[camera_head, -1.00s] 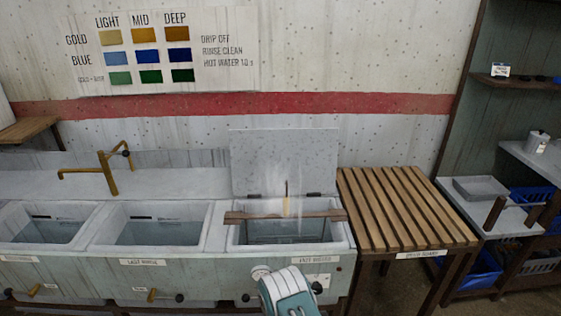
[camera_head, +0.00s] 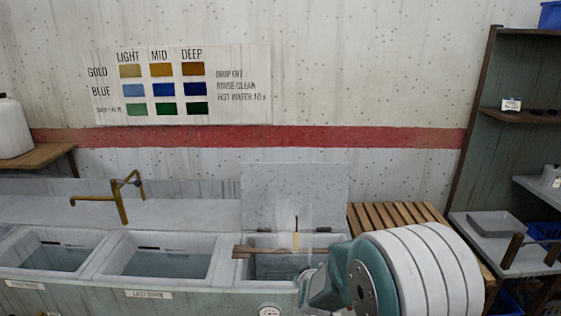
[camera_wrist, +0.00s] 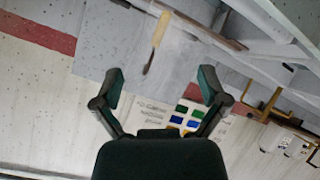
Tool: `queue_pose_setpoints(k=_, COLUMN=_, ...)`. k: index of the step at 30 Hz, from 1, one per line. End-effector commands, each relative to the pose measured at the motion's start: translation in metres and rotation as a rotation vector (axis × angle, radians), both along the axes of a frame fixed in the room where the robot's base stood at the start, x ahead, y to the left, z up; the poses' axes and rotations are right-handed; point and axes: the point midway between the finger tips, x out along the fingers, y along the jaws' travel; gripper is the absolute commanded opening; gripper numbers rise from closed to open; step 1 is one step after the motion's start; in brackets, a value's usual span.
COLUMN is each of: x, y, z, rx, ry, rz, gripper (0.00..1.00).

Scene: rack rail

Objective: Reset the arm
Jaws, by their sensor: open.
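My gripper (camera_wrist: 160,80) shows in the wrist view with its two dark fingers spread wide and nothing between them. My arm's teal and white link (camera_head: 420,275) fills the lower right of the head view, in front of the right basin and the slatted board. The gripper itself is not clear there. In the wrist view, which is tilted, a tool with a pale wooden handle and dark end (camera_wrist: 156,42) appears beyond the fingertips, apart from them.
The right basin has its grey lid (camera_head: 295,195) raised, a wooden bar (camera_head: 268,251) across it and faint steam. Other basins (camera_head: 150,262) and a brass tap (camera_head: 122,195) stand left. The slatted drain board (camera_head: 385,215) and shelves (camera_head: 515,115) stand right. A colour chart (camera_head: 180,85) hangs behind.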

Motion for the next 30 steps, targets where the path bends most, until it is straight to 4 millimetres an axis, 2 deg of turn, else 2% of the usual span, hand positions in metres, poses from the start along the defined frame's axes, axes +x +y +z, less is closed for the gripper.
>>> queue_pose_setpoints(k=1, x=-0.007, y=-0.002, z=0.020, rx=0.034, ry=0.010, rz=-0.002, gripper=0.94)
queue_pose_setpoints(k=6, x=-0.041, y=-0.007, z=0.066, rx=0.137, ry=0.085, rz=-0.004, gripper=0.94)
queue_pose_setpoints(k=11, x=-0.082, y=-0.015, z=0.102, rx=0.213, ry=0.161, rz=-0.022, gripper=0.94)
queue_pose_setpoints(k=15, x=-0.123, y=-0.024, z=0.129, rx=0.264, ry=0.229, rz=-0.049, gripper=0.94)
queue_pose_setpoints(k=21, x=-0.190, y=-0.039, z=0.156, rx=0.314, ry=0.325, rz=-0.117, gripper=0.94)
queue_pose_setpoints(k=30, x=-0.295, y=-0.065, z=0.173, rx=0.357, ry=0.453, rz=-0.280, gripper=0.94)
